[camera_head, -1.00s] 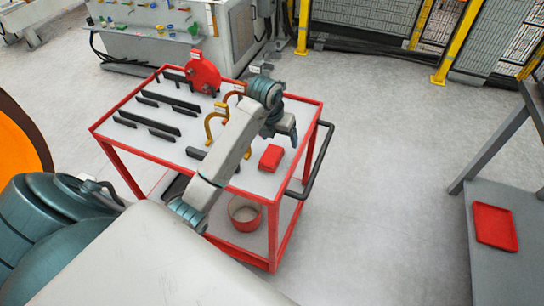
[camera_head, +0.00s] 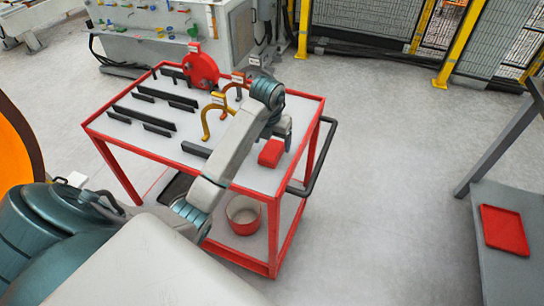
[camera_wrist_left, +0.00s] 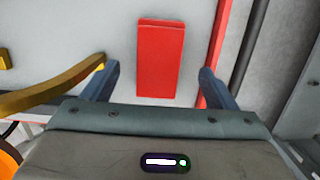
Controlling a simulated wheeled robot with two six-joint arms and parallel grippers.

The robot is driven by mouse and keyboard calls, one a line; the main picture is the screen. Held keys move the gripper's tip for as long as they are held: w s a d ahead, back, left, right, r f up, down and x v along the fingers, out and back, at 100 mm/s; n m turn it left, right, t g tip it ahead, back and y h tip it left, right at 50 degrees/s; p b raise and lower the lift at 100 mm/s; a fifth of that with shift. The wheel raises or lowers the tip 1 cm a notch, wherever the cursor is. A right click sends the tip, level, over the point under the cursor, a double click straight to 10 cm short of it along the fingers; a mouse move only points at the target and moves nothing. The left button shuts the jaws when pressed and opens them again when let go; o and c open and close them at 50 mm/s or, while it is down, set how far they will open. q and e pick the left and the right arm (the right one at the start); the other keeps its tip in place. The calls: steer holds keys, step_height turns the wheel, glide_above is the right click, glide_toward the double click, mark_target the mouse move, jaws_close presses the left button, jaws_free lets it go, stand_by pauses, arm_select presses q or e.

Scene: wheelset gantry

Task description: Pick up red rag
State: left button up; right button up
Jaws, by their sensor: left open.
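The red rag (camera_head: 271,153) is a small folded red block lying on the white top of the red-framed cart, near its right edge. In the left wrist view the rag (camera_wrist_left: 160,58) lies ahead of my left gripper (camera_wrist_left: 154,82), roughly centred between the two fingers. My left gripper (camera_head: 284,135) is open and empty, above the cart top close to the rag. The fingers do not appear to touch the rag. My right gripper is not in view.
The cart top (camera_head: 160,148) also holds black bars, a red disc (camera_head: 201,70) and yellow-brown hooks (camera_head: 212,120), one left of the gripper. A black handle (camera_head: 322,165) is on the cart's right side. A red tray (camera_head: 504,230) lies on a grey table at right.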

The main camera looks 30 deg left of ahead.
mark_target(272, 148)
arm_select(q)
steer(key=f, duration=0.2)
steer(key=f+p, duration=0.1)
steer(key=f, duration=0.1)
steer(key=shift+w+a+f, duration=0.1)
steer(key=shift+w+a, duration=0.05)
steer(key=shift+w, duration=0.1)
steer(key=c, duration=1.1)
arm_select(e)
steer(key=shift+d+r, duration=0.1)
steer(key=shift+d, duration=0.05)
arm_select(q)
steer(key=shift+a, duration=0.1)
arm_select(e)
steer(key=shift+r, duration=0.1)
